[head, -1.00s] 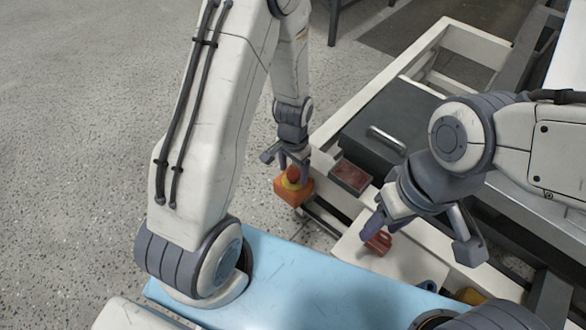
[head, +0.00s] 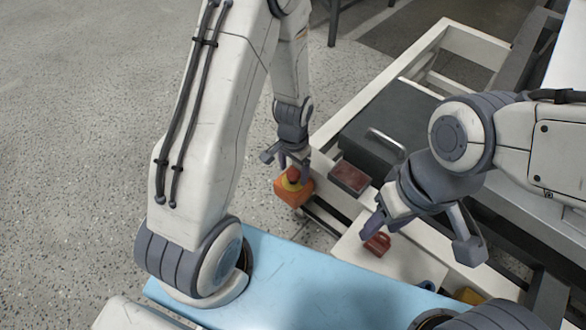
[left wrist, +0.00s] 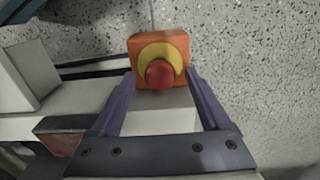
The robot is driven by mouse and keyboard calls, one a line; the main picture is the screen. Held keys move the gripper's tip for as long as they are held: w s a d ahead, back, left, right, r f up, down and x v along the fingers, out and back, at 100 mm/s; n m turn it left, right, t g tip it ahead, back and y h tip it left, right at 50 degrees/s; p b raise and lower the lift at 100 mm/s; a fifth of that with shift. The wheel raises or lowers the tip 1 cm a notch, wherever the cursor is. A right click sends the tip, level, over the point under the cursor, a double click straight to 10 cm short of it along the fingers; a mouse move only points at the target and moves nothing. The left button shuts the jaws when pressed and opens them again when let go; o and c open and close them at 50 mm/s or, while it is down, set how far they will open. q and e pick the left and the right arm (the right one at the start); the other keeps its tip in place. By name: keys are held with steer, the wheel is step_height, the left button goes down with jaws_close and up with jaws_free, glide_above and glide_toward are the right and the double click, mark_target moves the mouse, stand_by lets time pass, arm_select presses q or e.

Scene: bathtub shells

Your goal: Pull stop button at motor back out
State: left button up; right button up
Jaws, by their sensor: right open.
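The stop button is a red mushroom head (left wrist: 160,74) on a yellow ring, mounted on an orange box (left wrist: 178,44). In the head view the orange box (head: 294,192) sits at the near-left end of the white frame, with the red head (head: 293,174) on top. My left gripper (left wrist: 160,76) is open, one purple finger on each side of the red head, with visible gaps. In the head view my left gripper (head: 285,160) is right over the button; its grip depth cannot be told. My right gripper (head: 420,234) is open and empty above the white panel.
A red padlock-like piece (head: 378,244) lies on the white panel (head: 400,264) near my right gripper. A dark case with a metal handle (head: 386,140) stands behind. Open floor lies left.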

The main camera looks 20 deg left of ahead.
arm_select(q)
steer(key=shift+r, duration=0.1)
step_height(320, 180, up, 6)
steer(key=p, duration=0.6)
